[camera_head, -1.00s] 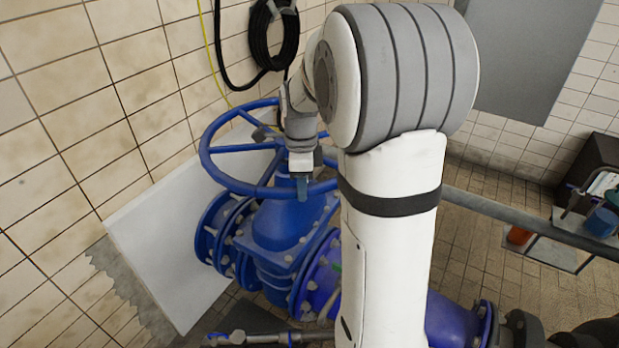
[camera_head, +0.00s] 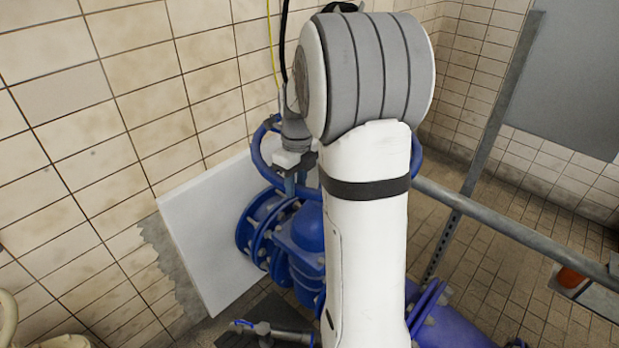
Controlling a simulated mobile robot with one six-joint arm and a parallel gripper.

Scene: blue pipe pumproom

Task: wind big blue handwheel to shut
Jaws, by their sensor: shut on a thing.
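The big blue handwheel (camera_head: 257,150) sits on top of the blue valve (camera_head: 302,240). My own arm hides most of the wheel, and only its left rim and a bit of its right rim show. My gripper (camera_head: 290,183) points down at the near left part of the rim and is shut on the handwheel. The fingertips are small and partly dark against the blue, so the exact grip on the rim is hard to see.
A white board (camera_head: 215,235) leans on the tiled wall behind the valve. A grey rail (camera_head: 515,232) crosses on the right. A small pipe with a valve (camera_head: 265,330) lies low in front. Tiled floor is open beyond the rail.

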